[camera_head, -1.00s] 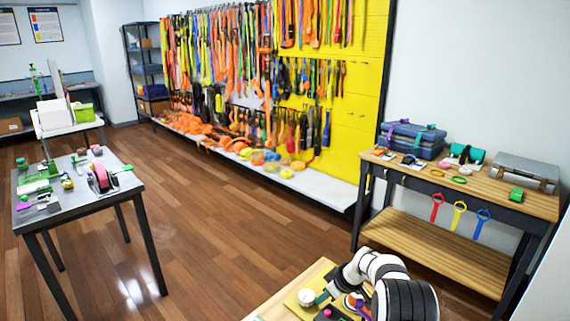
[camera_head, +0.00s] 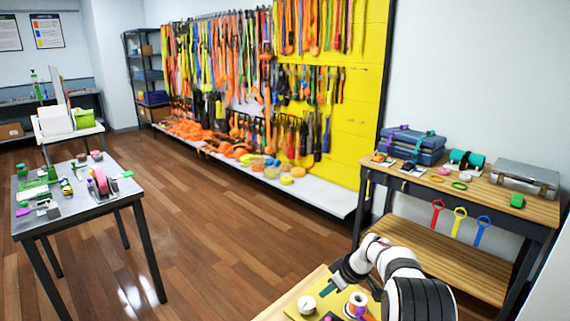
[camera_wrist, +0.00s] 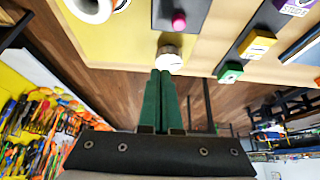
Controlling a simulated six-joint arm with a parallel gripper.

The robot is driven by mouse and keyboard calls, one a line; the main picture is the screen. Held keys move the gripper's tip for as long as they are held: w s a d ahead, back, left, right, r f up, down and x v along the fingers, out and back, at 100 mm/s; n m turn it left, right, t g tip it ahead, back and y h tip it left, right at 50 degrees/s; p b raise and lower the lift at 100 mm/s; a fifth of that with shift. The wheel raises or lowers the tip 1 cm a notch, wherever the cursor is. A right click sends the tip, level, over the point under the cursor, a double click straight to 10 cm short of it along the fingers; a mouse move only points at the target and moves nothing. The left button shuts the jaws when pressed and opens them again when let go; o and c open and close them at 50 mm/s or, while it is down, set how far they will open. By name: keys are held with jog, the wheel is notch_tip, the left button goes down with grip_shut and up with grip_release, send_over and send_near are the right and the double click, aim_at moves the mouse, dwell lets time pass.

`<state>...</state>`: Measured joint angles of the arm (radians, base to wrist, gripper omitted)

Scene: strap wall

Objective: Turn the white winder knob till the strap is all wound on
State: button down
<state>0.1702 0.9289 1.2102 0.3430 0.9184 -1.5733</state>
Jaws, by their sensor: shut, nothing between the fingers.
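The white knob (camera_head: 307,304) is a round disc on a yellow board at the bottom of the head view. It also shows in the wrist view (camera_wrist: 169,59), just beyond my fingertips. My gripper (camera_head: 328,290) has dark green fingers. They are together and empty in the wrist view (camera_wrist: 164,72), pointing at the knob; I cannot tell whether they touch it. An orange and white spool (camera_head: 357,302) stands right of the knob, partly hidden by my arm. I cannot tell how much strap is wound on.
The yellow board (camera_wrist: 120,40) lies on a wooden bench. A pink knob (camera_wrist: 179,20) on a dark strip is close by. A green block (camera_wrist: 230,72) and a yellow block (camera_wrist: 257,44) sit to the right. A side table (camera_head: 75,200) stands far left.

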aim_at(307, 305)
jog(key=a+f, duration=0.1)
jog(key=f, duration=0.1)
jog(key=s+f, duration=0.1)
jog(key=f, duration=0.1)
jog(key=s+a+f, duration=0.1)
jog(key=f, duration=0.1)
jog(key=shift+s+a, duration=0.1)
jog(key=shift+a, duration=0.2)
jog(key=shift+w+a, duration=0.1)
jog(key=shift+w, duration=0.15)
dwell(0.7)
jog(key=shift+w+d, duration=0.15)
jog(key=shift+d, duration=0.15)
jog(key=shift+w+d, duration=0.2)
jog(key=shift+d, duration=0.1)
jog(key=shift+w+d, duration=0.45)
jog(key=shift+w, duration=0.1)
jog(key=shift+w, duration=0.15)
